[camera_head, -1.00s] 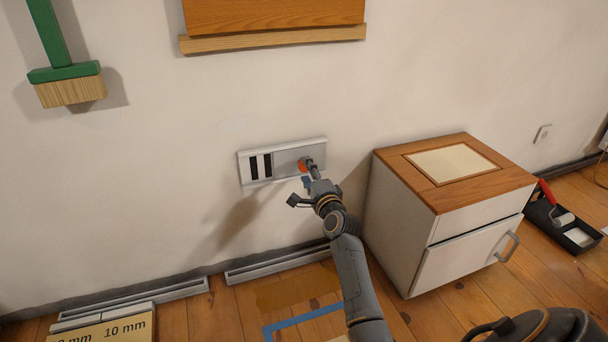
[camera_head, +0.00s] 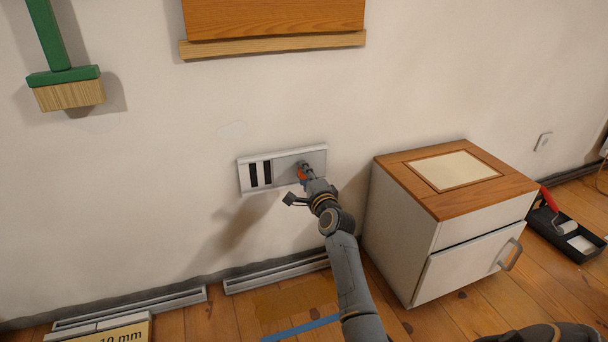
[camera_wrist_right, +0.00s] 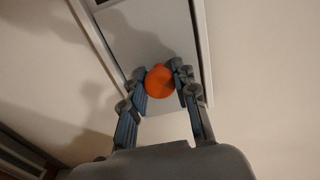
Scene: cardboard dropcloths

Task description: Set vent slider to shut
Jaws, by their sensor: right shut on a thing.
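The vent (camera_head: 241,176) is a pale grey framed panel on the white wall. Two dark slots (camera_head: 260,173) show uncovered at its left. A grey slider plate (camera_head: 288,164) covers the part to the right of them. An orange knob (camera_wrist_right: 160,81) sits on the plate, and a bit of it shows in the head view (camera_head: 302,174). My right gripper (camera_head: 306,175) is at the vent's right part. In the wrist view its two fingers (camera_wrist_right: 161,84) are closed on the knob from both sides. My left gripper is not in view.
A white cabinet (camera_head: 400,235) with a wooden top stands close to the right of my right arm. A wooden board (camera_head: 275,18) with a ledge is above the vent. A green-handled brush (camera_head: 62,75) is at upper left. Long grey strips (camera_head: 130,308) lie along the wall's foot.

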